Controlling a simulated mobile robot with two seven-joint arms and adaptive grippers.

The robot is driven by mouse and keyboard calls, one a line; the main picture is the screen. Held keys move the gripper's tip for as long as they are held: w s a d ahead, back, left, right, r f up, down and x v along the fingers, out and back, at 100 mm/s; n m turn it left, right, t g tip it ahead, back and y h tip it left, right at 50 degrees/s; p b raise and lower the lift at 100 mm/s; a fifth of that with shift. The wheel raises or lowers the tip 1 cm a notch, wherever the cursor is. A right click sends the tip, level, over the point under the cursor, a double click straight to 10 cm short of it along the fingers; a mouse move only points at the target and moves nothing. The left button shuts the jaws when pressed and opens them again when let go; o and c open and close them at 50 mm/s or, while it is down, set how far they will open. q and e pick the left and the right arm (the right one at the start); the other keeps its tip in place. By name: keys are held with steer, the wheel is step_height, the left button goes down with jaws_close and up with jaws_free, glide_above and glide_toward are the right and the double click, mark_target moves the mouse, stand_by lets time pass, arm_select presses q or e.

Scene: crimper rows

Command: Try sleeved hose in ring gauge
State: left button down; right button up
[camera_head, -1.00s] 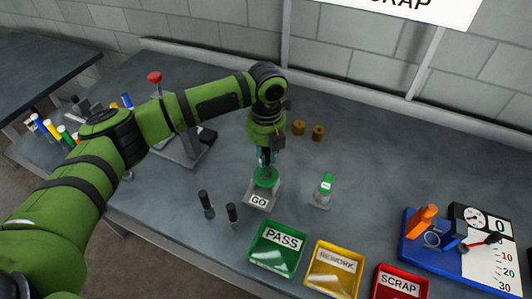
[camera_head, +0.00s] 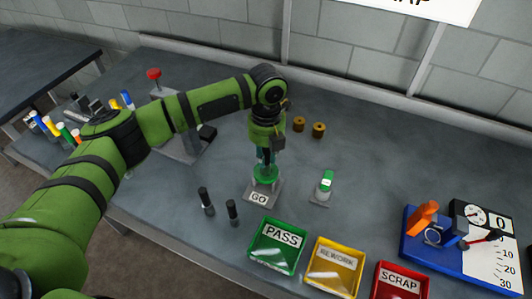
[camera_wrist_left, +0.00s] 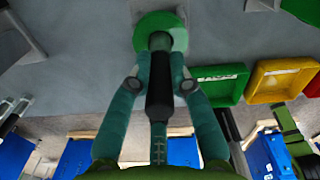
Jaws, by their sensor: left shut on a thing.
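The green GO ring gauge (camera_head: 264,176) stands on a grey block with a "GO" label, behind the green PASS tray. My left gripper (camera_head: 264,160) points down directly over the ring. In the left wrist view my left gripper (camera_wrist_left: 160,78) has both teal fingers shut on the dark sleeved hose (camera_wrist_left: 159,93). The far end of the hose overlaps the middle of the green ring (camera_wrist_left: 178,37). I cannot tell how deep the end sits in it. In the head view the gripper hides most of the hose. My right gripper is not in view.
The PASS (camera_head: 291,258), REWORK (camera_head: 345,284) and SCRAP (camera_head: 402,291) trays line the front edge. Two dark posts (camera_head: 205,201) stand left of PASS. A green-topped piece (camera_head: 326,184) stands right of the gauge. A blue dial fixture (camera_head: 416,244) is far right. Two brass pieces (camera_head: 319,130) lie behind.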

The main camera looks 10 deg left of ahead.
arm_select(q)
steer(key=shift+f+b, duration=0.45)
steer(key=shift+f, duration=0.8)
stand_by(0.5)
steer(key=shift+r, duration=0.15)
stand_by(0.7)
steer(key=shift+r+p, duration=3.25)
steer(key=shift+p, duration=0.3)
steer(key=shift+r+p, duration=0.7)
steer(key=shift+r, duration=0.4)
